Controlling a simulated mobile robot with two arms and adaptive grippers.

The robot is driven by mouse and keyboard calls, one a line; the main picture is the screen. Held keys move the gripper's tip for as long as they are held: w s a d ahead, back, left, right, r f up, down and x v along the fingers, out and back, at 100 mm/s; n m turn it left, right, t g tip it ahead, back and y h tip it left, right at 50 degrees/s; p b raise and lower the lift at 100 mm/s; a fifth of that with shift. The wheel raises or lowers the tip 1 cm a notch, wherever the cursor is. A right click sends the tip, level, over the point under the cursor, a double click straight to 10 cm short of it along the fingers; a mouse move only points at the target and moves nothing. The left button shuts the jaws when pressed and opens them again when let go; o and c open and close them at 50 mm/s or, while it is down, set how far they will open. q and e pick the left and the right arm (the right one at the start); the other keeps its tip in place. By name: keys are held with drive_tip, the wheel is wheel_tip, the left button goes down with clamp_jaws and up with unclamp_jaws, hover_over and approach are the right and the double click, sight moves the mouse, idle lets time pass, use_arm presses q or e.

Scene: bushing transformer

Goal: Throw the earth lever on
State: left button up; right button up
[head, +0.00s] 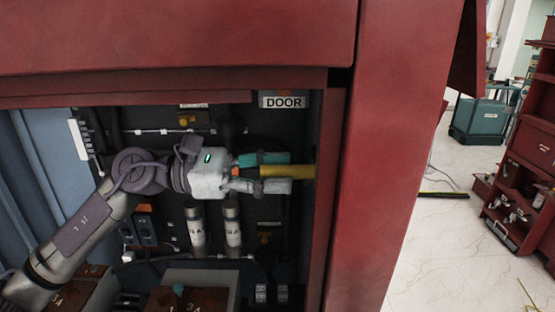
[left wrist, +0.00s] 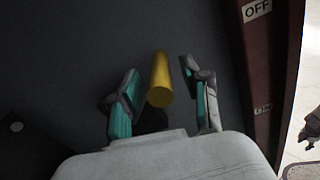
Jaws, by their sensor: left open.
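The earth lever is a yellow cylindrical handle (head: 287,171) inside the open red cabinet, beside its right-hand post. In the left wrist view the yellow handle (left wrist: 160,80) stands between the two fingers, with gaps on both sides. My left gripper (head: 268,172) reaches in from the left and is open around the handle; it also shows in the left wrist view (left wrist: 158,95). The lever's base is hidden. An OFF label (left wrist: 256,10) is on the red post near the top, and a second label (left wrist: 263,109), too small to read surely, is lower down. My right gripper is not in view.
A DOOR label (head: 283,102) is above the lever. Two white cylinders (head: 232,229) stand below my left gripper. The red cabinet post (head: 385,160) closes off the right side. Open pale floor (head: 440,245) lies beyond it.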

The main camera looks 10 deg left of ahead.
use_arm(q)
drive_tip(key=shift+d, duration=0.2)
clamp_jaws()
idle(0.3)
drive_tip(key=s+f+m+b, duration=0.3)
drive_tip(key=f+m+b, duration=0.4)
drive_tip(key=b, duration=1.1)
drive_tip(key=shift+d+f+b, duration=0.3)
drive_tip(key=shift+f, duration=0.2)
